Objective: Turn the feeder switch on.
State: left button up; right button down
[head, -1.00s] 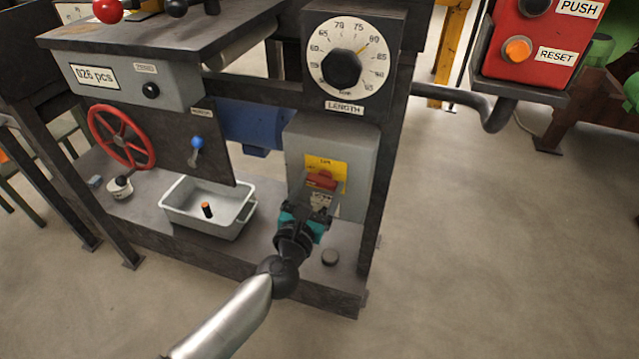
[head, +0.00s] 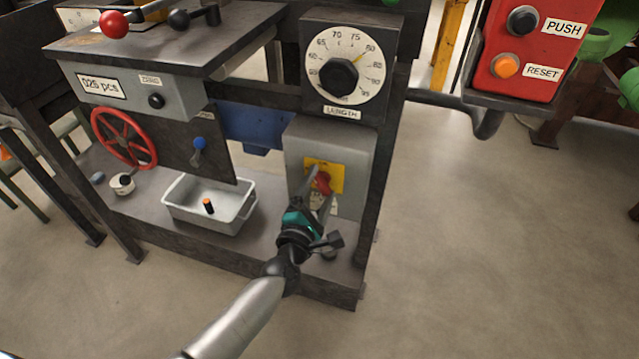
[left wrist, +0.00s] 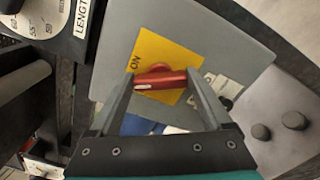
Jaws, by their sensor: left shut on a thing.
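The feeder switch is a red rotary handle (head: 323,183) on a yellow plate (head: 338,172), on the front of a grey box (head: 355,150). My left gripper (head: 318,188) is shut on the handle, and its body hides part of it. In the left wrist view the handle (left wrist: 160,80) lies between the two fingers (left wrist: 160,98), with a pale mark at its left end near the word ON. The handle is at an angle to the plate's edges. My right gripper is not in view.
A length dial (head: 341,78) sits just above the box. A grey tray (head: 247,213) stands to its left on the bench shelf. A red panel (head: 520,70) with push and reset buttons is at the upper right. Open floor lies to the right.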

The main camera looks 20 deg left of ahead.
pick_arm(q)
jog(key=m+p, duration=0.1)
jog(key=m, duration=0.3)
jog(key=shift+f+m+p, duration=0.1)
jog(key=shift+m+p, duration=0.2)
jog(key=shift+m, duration=0.7)
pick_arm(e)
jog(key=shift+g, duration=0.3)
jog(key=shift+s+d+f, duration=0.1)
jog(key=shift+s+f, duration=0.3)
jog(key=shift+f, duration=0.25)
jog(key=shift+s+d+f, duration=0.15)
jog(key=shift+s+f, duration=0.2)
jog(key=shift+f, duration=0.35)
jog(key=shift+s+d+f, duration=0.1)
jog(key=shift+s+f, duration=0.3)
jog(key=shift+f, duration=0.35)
pick_arm(q)
jog(key=o, duration=1.2)
jog(key=shift+c, duration=0.2)
jog(key=shift+s, duration=0.2)
